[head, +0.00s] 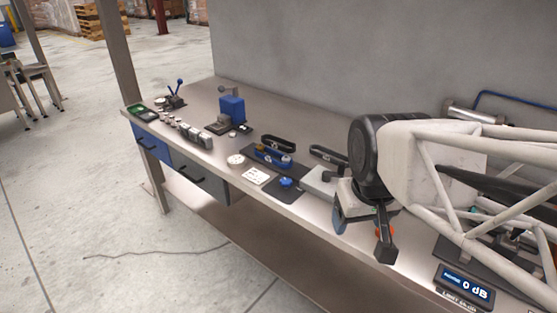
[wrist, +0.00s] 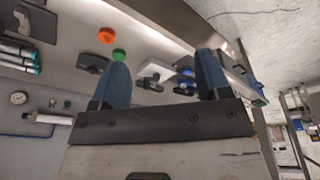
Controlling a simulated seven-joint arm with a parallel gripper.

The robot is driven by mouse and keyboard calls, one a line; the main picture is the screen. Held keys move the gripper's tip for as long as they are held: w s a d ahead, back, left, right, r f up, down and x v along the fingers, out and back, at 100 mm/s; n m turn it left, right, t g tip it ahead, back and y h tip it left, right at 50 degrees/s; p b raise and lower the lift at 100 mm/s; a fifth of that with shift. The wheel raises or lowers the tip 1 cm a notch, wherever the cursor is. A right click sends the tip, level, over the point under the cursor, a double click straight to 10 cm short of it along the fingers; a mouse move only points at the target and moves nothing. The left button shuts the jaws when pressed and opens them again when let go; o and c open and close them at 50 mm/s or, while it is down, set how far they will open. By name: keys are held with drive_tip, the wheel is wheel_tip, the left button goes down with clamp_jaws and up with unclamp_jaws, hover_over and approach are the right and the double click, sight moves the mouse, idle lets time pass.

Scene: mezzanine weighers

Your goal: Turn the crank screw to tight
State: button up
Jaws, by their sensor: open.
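My gripper (head: 364,228) hangs above the front part of the bench at the right. In the wrist view my gripper (wrist: 163,62) is open, its two blue fingers wide apart with nothing between their tips. A grey block with a dark handle (head: 322,178) stands on the bench just left of my gripper; it may be the crank screw, but I cannot tell for sure. A similar grey piece with a dark arm (wrist: 153,76) shows beyond the gap between the fingers, apart from them. How tight any screw stands cannot be seen.
A blue knob (head: 287,182) sits on a dark plate, with a white plate (head: 257,176) beside it. An orange button (wrist: 106,35) and a green button (wrist: 119,54) are near the left finger. A grey wall (head: 330,55) backs the bench.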

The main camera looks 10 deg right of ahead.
drive_tip(key=w+a+n, duration=0.1)
drive_tip(key=w+n, duration=0.3)
drive_tip(key=w, duration=0.7)
drive_tip(key=n+g, duration=0.3)
drive_tip(key=n, duration=0.8)
hover_over(286, 181)
wheel_tip(286, 181, down, 16)
drive_tip(key=shift+w+f, duration=0.15)
drive_tip(key=shift+f, duration=0.05)
drive_tip(key=shift+f, duration=0.1)
drive_tip(key=shift+f, duration=3.8)
